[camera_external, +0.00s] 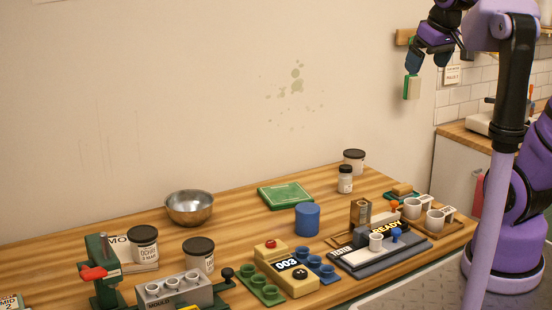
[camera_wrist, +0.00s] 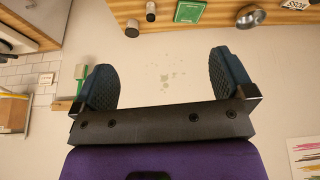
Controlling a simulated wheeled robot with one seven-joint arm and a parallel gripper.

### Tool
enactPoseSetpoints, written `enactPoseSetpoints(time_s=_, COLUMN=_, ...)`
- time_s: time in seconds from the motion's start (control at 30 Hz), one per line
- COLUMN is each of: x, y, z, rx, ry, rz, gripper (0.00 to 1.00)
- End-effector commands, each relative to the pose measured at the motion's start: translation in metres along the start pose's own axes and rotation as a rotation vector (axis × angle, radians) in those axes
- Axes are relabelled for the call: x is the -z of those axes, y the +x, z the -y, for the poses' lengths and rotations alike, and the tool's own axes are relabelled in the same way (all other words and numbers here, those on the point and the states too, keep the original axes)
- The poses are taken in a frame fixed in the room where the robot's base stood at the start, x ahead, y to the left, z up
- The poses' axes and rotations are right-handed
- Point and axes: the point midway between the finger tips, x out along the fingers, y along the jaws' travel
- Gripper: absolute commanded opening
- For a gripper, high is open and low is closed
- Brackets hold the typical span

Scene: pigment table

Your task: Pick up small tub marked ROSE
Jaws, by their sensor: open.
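No label in these frames reads clearly as ROSE. In the external view, white tubs with dark lids stand on the wooden table: a front-left tub (camera_external: 143,246), another tub (camera_external: 199,258) right of it, and a back tub (camera_external: 354,164) near the wall. A smaller dark-lidded jar (camera_external: 345,182) stands just in front of the back tub. Their labels are too small to tell as ROSE. My gripper (camera_external: 428,62) is raised high at the right, far above the table. In the wrist view, my gripper (camera_wrist: 160,75) has its fingers wide apart with nothing between them.
On the table are a metal bowl (camera_external: 189,208), green tray (camera_external: 286,195), blue cylinder (camera_external: 307,219), yellow device (camera_external: 288,271) reading 003, tester board (camera_external: 362,259) and mould block (camera_external: 174,290). Clear wood lies between the bowl and the green tray. A green-and-white item (camera_external: 411,87) hangs near my gripper.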

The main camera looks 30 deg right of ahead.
Motion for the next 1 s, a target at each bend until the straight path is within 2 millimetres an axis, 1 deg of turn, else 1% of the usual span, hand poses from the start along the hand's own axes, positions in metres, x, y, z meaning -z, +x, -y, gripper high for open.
enactPoseSetpoints(time_s=0.03, x=0.016, y=0.006, z=-0.004, rx=-0.001, ry=-0.007, rz=0.014, gripper=1.00)
enactPoseSetpoints(time_s=0.1, x=0.038, y=0.014, z=-0.010, rx=-0.003, ry=-0.024, rz=0.027, gripper=1.00)
enactPoseSetpoints(time_s=0.27, x=0.084, y=0.037, z=-0.024, rx=-0.003, ry=-0.060, rz=0.057, gripper=1.00)
enactPoseSetpoints(time_s=0.4, x=0.123, y=0.064, z=-0.039, rx=0.000, ry=-0.090, rz=0.083, gripper=1.00)
enactPoseSetpoints(time_s=0.47, x=0.138, y=0.077, z=-0.045, rx=0.002, ry=-0.103, rz=0.094, gripper=1.00)
enactPoseSetpoints(time_s=0.6, x=0.172, y=0.112, z=-0.062, rx=0.010, ry=-0.133, rz=0.120, gripper=1.00)
enactPoseSetpoints(time_s=0.67, x=0.185, y=0.128, z=-0.070, rx=0.014, ry=-0.145, rz=0.130, gripper=1.00)
enactPoseSetpoints(time_s=0.77, x=0.205, y=0.158, z=-0.083, rx=0.022, ry=-0.165, rz=0.148, gripper=1.00)
enactPoseSetpoints(time_s=0.8, x=0.212, y=0.170, z=-0.088, rx=0.025, ry=-0.173, rz=0.155, gripper=1.00)
enactPoseSetpoints(time_s=0.87, x=0.223, y=0.189, z=-0.096, rx=0.031, ry=-0.185, rz=0.164, gripper=1.00)
enactPoseSetpoints(time_s=0.9, x=0.229, y=0.203, z=-0.102, rx=0.035, ry=-0.192, rz=0.171, gripper=1.00)
enactPoseSetpoints(time_s=0.97, x=0.237, y=0.223, z=-0.111, rx=0.041, ry=-0.203, rz=0.180, gripper=1.00)
enactPoseSetpoints(time_s=1.0, x=0.243, y=0.237, z=-0.116, rx=0.045, ry=-0.210, rz=0.187, gripper=1.00)
